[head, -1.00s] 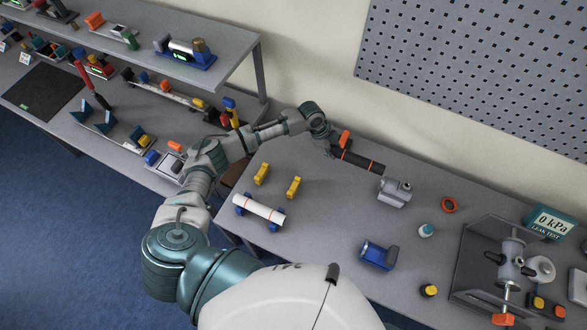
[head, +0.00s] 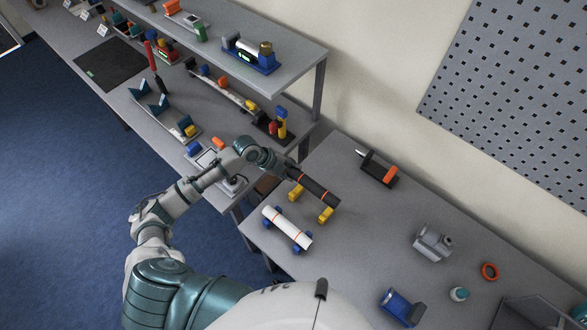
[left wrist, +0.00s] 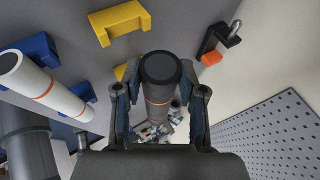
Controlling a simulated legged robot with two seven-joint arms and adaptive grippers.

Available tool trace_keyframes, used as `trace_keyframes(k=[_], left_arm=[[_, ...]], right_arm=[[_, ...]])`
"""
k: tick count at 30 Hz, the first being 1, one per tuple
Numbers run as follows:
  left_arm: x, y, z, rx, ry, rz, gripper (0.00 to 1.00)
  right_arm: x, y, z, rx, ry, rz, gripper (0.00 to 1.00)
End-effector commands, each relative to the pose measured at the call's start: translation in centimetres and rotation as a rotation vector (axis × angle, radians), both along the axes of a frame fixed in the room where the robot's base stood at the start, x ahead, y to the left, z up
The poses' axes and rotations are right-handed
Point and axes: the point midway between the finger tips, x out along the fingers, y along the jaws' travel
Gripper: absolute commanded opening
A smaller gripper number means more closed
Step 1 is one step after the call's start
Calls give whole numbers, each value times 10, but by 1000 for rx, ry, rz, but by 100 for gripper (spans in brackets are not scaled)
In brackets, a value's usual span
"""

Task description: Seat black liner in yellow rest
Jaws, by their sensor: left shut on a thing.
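The black liner (head: 319,189) is a dark tube with orange rings. My left gripper (head: 291,168) is shut on it near one end. In the left wrist view the liner (left wrist: 160,88) lies between the fingers of my left gripper (left wrist: 160,104), its round dark end facing up. The yellow rest is two notched blocks, a near one (head: 326,215) and a far one (head: 295,193). In the head view the liner passes behind and over them. In the left wrist view the blocks (left wrist: 120,23) stand left of the liner, apart from it. My right gripper is out of view.
A white pipe (head: 287,228) lies on blue rests just in front of the yellow blocks. A black holder with an orange part (head: 378,169) stands empty near the wall.

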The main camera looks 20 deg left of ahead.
Motion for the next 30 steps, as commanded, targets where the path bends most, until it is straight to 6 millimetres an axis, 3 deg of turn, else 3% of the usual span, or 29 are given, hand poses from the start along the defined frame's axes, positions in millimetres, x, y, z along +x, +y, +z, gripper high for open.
trace_keyframes(k=[6, 13, 20, 30], left_arm=[[1, 1, 0, -4, 0, 0, 4], [1, 5, 0, -4, 0, 1, 4], [1, 4, -15, -4, 1, 1, 4], [1, 1, -44, -2, 1, 1, 4]], right_arm=[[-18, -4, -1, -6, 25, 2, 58], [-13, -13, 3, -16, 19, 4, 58], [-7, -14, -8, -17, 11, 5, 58], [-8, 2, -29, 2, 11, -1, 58]])
